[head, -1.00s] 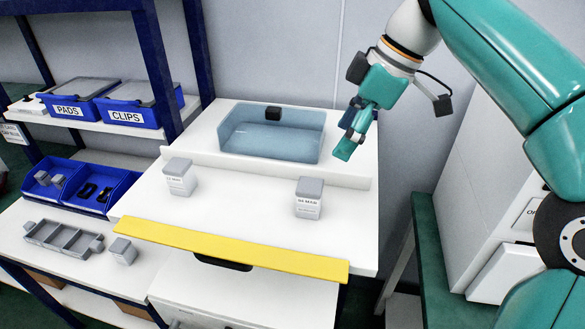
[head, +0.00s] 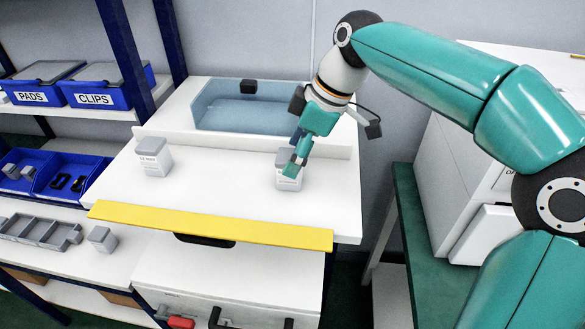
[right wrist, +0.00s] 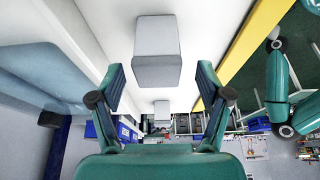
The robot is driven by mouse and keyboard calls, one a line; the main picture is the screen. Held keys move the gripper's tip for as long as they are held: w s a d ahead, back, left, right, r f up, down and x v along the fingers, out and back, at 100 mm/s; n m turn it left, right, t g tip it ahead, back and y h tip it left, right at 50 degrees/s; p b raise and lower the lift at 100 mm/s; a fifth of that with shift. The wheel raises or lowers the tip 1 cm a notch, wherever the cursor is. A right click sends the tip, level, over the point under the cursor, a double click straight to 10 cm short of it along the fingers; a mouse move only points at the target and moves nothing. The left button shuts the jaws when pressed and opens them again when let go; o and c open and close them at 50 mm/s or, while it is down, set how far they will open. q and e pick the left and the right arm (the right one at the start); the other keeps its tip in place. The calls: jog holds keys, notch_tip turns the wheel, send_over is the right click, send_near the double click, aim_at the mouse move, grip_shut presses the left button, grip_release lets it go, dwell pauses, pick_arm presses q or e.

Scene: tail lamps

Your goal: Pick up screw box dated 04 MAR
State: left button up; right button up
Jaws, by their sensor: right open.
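One white screw box with a grey lid (head: 288,183) stands upright on the right of the white worktop, partly hidden behind my right gripper (head: 295,165); its label is mostly covered. In the right wrist view this box (right wrist: 158,50) shows ahead of the spread fingers, with my right gripper (right wrist: 159,82) open and empty. A second, similar box (head: 154,158) stands upright at the left of the worktop. Its label looks like it ends in MAY. It also shows farther off in the right wrist view (right wrist: 162,110). My left gripper is out of view.
A clear blue tray (head: 245,122) sits on the raised back ledge. A yellow strip (head: 210,226) runs along the worktop's front edge. Blue bins and a grey divided tray (head: 40,231) stand on the left shelving. The worktop between the two boxes is clear.

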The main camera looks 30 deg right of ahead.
aim_at(283, 183)
jog(key=shift+d+x, duration=0.2)
jog(key=shift+x, duration=1.75)
jog(key=c, duration=1.3)
